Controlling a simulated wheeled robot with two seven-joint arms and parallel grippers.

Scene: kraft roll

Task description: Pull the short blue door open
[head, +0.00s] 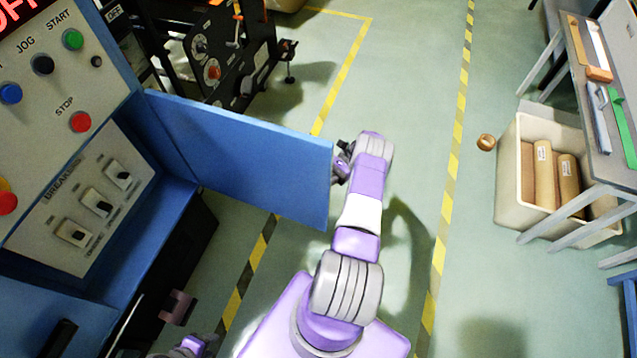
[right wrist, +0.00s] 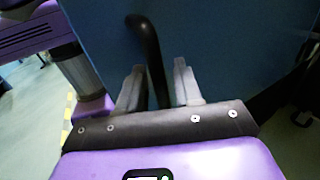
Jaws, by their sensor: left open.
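The short blue door (head: 250,160) stands swung out from the blue machine, its free edge over the floor in the head view. My right arm reaches to that free edge; its gripper (head: 341,165) is mostly hidden there. In the right wrist view the gripper (right wrist: 160,88) has its two pale fingers apart, one on each side of the dark curved door handle (right wrist: 147,50). Gaps show between handle and fingers. The blue door face (right wrist: 210,35) fills the upper background. My left gripper (head: 192,344) is partly in view at the bottom, open and away from the door.
The machine's control panel (head: 85,205) with switches and buttons is at left. A dark machine frame (head: 235,60) stands behind the door. A cream bin (head: 508,185) with brown rolls and a tool table (head: 612,160) are at right. Open floor lies between.

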